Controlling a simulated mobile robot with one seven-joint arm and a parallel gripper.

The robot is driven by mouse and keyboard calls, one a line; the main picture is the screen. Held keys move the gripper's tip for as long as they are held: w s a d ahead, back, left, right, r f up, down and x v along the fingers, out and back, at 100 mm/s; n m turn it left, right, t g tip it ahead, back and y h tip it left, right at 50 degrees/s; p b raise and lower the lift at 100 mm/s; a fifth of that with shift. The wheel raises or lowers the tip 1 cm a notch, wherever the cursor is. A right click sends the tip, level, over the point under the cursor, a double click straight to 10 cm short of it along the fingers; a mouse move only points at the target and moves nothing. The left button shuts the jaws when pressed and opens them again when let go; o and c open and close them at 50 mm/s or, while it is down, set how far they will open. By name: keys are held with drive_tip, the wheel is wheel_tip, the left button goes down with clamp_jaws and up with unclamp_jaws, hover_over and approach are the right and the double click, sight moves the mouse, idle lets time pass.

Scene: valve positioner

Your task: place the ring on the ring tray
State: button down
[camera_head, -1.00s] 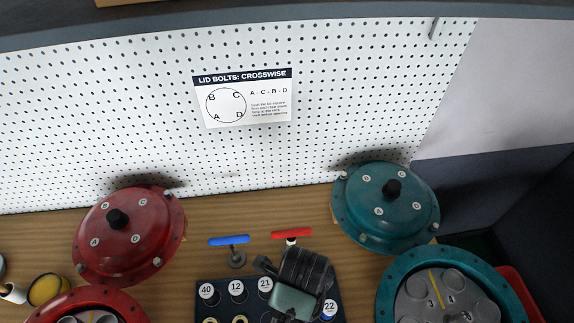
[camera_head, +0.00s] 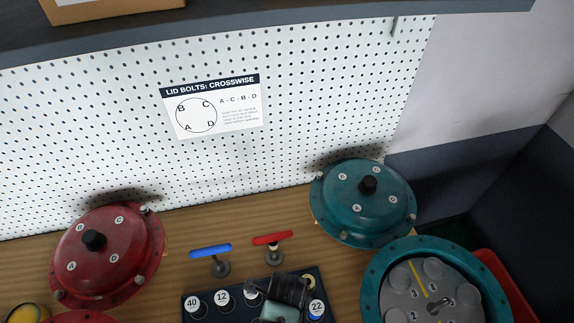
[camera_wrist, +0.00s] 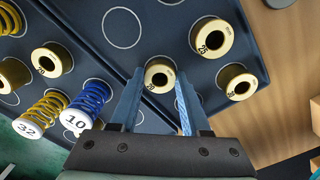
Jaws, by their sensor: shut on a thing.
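My gripper (camera_wrist: 159,82) is shut on a short brass ring (camera_wrist: 157,66) with a dark hole and a number on its face, too small to read surely. The ring sits between the fingertips, over or on the dark navy tray (camera_wrist: 165,28); I cannot tell whether it touches. That tray has an empty circle outline (camera_wrist: 121,28) up and left of the ring, and a partly hidden one below left. Other brass rings stand at upper right (camera_wrist: 211,38) and right (camera_wrist: 237,82). In the head view my gripper (camera_head: 283,310) hides part of a navy tray (camera_head: 238,284).
Left in the wrist view are more brass rings (camera_wrist: 52,61), a yellow spring marked 32 (camera_wrist: 42,112) and a blue spring marked 10 (camera_wrist: 88,106). Blue (camera_head: 211,251) and red (camera_head: 272,239) T-handles stand behind the tray. Red (camera_head: 108,255) and teal (camera_head: 364,202) lids flank it.

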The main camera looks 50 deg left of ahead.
drive_tip(key=shift+c, duration=1.8)
unclamp_jaws()
drive_tip(key=shift+f, duration=0.15)
